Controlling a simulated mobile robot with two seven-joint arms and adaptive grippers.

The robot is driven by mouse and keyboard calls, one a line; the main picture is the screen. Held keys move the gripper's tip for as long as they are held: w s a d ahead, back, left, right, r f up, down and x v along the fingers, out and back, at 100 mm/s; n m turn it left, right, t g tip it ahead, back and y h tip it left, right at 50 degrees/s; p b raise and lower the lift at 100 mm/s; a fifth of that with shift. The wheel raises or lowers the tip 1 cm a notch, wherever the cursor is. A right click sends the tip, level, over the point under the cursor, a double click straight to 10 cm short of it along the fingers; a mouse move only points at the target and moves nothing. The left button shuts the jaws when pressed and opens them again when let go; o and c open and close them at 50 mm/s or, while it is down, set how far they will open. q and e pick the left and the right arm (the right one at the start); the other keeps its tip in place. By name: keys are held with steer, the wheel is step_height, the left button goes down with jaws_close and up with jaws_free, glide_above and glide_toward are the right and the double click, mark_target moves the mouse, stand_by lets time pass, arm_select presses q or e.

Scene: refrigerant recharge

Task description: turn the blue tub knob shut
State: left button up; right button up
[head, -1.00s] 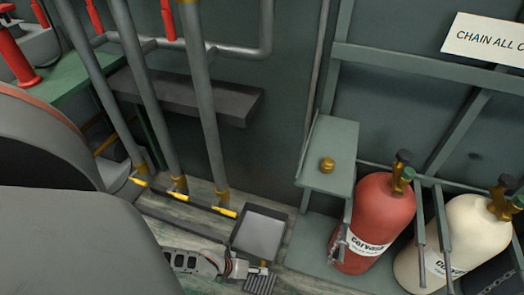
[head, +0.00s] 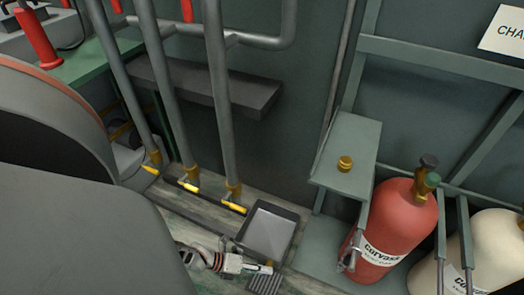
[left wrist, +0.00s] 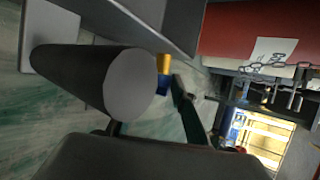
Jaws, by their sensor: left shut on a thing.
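The grey tub (head: 268,232) sits on the floor at the lower middle of the head view. Its brass outlet (left wrist: 163,63) and the blue knob (left wrist: 162,86) show in the left wrist view. My left gripper (head: 262,268) is at the tub's near side, low by the outlet. In the left wrist view its dark finger (left wrist: 184,108) reaches to the blue knob, and the jaws are shut on it. The other fingertip is hidden behind a dark cylinder (left wrist: 85,75) with a pale flat end. My right gripper is not in view.
Pipes with yellow-handled valves (head: 233,207) stand left of the tub. A small grate (head: 264,284) lies just in front. A red cylinder (head: 395,225) and a cream cylinder (head: 492,250) stand in a rack at right. A shelf (head: 345,150) holds a brass fitting (head: 345,163).

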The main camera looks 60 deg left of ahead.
arm_select(q)
steer(key=shift+s, duration=0.1)
stand_by(0.4)
steer(key=o, duration=1.1)
steer(key=shift+a, duration=0.1)
steer(key=v, duration=1.1)
steer(key=shift+s+a+r, duration=0.15)
steer(key=shift+s+a, duration=0.15)
